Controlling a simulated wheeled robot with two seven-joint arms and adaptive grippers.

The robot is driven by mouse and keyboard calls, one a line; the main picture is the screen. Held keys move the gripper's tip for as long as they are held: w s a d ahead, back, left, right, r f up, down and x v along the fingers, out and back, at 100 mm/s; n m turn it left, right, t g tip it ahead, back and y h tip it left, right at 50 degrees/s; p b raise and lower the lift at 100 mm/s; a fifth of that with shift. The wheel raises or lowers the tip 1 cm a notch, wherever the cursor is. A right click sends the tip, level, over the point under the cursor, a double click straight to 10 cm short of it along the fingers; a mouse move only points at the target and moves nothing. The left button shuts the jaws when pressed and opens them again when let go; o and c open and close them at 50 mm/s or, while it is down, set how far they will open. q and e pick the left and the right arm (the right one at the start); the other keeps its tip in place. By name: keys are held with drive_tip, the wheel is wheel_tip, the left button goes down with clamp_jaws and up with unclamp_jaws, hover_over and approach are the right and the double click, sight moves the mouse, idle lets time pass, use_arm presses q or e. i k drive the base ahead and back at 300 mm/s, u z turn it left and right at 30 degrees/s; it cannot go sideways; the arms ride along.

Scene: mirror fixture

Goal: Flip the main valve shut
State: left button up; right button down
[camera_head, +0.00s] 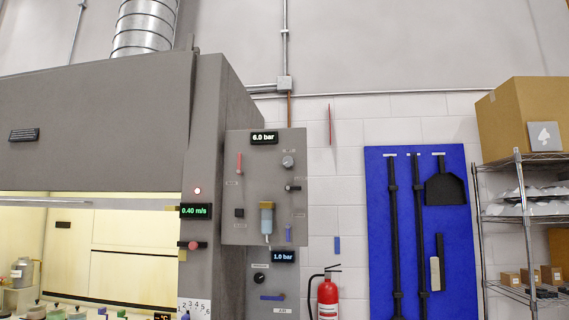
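A grey panel (234,210) with a lit "6.0 bar" display (264,138) is mounted beside the fume hood. A red lever (239,163) stands upright at its upper left. A second thin red upright piece (331,125) is on the wall to the right of the panel. The small labels are too blurred to read, so I cannot tell which of these is the main valve. Neither gripper is in view.
A lower panel (261,310) shows "1.0 bar" (284,257) and a blue horizontal lever (272,297). A fire extinguisher (328,300) stands below right. A blue tool board (408,210) and a wire shelf (527,218) with a cardboard box (518,110) are further right.

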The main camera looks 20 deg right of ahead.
sight(239, 171)
drive_tip(key=z, duration=0.1)
drive_tip(key=i, duration=1.45)
drive_tip(key=u, duration=0.9)
